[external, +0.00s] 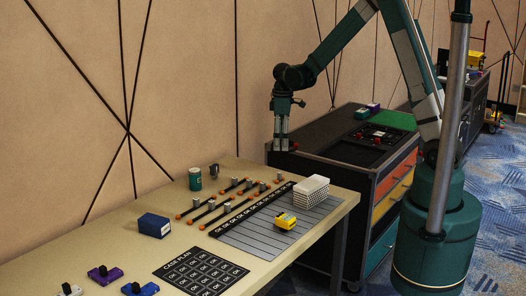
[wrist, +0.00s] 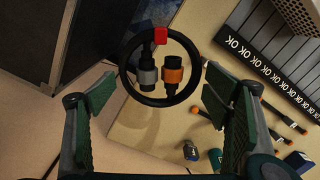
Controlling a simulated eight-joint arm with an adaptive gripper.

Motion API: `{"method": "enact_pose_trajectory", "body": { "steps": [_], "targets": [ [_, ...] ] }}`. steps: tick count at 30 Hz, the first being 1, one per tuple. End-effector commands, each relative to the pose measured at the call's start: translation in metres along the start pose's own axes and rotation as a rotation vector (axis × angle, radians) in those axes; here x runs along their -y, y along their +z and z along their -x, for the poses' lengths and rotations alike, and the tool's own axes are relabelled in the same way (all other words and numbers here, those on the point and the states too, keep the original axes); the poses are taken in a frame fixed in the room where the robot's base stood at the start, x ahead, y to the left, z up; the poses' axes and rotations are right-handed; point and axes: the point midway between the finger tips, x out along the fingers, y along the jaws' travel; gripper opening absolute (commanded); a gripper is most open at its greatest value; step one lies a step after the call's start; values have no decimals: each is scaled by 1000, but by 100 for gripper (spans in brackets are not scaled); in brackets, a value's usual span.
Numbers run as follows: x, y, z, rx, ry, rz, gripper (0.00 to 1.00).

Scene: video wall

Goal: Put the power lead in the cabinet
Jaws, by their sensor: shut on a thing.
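The power lead (wrist: 126,83) is a black coiled ring with a red clip at its top and grey and orange connectors inside it, seen in the wrist view. My gripper (wrist: 160,98) is shut on it, with its fingers wide apart on either side of the ring. In the external view my gripper (external: 281,141) points down at the near-left corner of the cabinet, beyond the table's far end; the lead is hard to make out there. The cabinet (external: 312,196) is black with orange, yellow and teal drawer fronts, which look shut. Its top has a dark recessed area.
The table (external: 188,262) holds short leads with orange ends (external: 213,219), a white block (external: 311,189), a yellow device (external: 285,221), a blue box (external: 153,225) and a teal mug (external: 195,178). Red and dark items and a green mat (external: 394,119) lie on the cabinet top.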

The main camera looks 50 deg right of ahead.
Motion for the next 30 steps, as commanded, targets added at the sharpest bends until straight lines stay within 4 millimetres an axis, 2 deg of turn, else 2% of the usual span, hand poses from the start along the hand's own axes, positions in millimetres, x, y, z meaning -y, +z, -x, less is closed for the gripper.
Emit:
{"method": "enact_pose_trajectory", "body": {
  "steps": [3,12,30],
  "targets": [
    [-23,23,0,0,0,-42,61],
    [-72,82,0,0,0,-143,61],
    [-151,212,1,-1,0,-344,61]
  ]
}}
